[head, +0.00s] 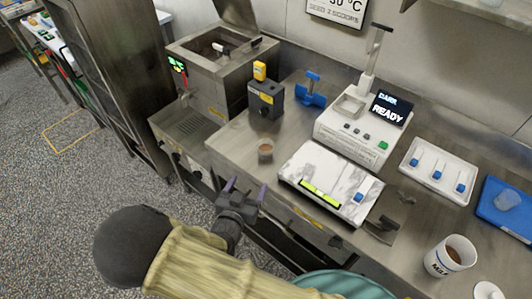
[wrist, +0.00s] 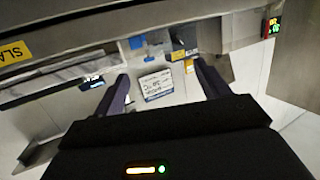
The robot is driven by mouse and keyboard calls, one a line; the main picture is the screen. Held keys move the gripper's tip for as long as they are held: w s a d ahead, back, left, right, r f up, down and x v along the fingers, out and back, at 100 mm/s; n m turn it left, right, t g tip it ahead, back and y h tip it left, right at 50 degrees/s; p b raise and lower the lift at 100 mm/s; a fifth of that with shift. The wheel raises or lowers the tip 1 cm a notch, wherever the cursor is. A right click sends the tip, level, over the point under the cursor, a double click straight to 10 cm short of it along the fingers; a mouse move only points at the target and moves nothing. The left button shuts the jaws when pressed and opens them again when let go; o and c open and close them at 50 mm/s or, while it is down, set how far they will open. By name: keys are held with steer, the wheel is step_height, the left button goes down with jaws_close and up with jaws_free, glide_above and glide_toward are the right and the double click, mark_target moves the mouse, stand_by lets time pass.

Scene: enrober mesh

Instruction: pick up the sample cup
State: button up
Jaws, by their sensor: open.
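A small clear cup with brown contents (head: 265,153), which looks like the sample cup, stands upright on the steel counter near its front edge. My gripper (head: 246,189) is open and empty in front of the counter edge, below and a little left of the cup in the head view, apart from it. In the wrist view my gripper's two fingers (wrist: 160,78) are spread with nothing held between them. I cannot make out the cup in the wrist view. Another clear cup (head: 507,199) lies on a blue tray at the far right.
The steel counter (head: 232,143) is bare left of the cup. A marble-patterned slab (head: 330,182) lies right of it, with a white READY device (head: 350,135) behind. A black box with a yellow top (head: 265,100) stands behind the cup. A MILK mug (head: 450,256) stands at right.

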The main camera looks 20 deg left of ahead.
mark_target(263, 156)
steer(key=w+p, duration=0.1)
steer(key=w, duration=0.3)
steer(key=w+f+p, duration=0.1)
steer(key=w, duration=0.3)
steer(key=w+f+p, duration=0.1)
steer(key=w, duration=0.3)
steer(key=shift+f, duration=0.2)
steer(key=shift+w+d+p, duration=0.15)
steer(key=shift+w+p, duration=0.3)
steer(key=w, duration=0.1)
steer(key=w+p, duration=0.1)
steer(key=w, duration=0.1)
steer(key=shift+w+d+f+p, duration=0.1)
steer(key=shift+w+f+p, duration=0.1)
steer(key=shift+f+p, duration=0.1)
steer(key=shift+w+f, duration=0.2)
steer(key=shift+w, duration=0.25)
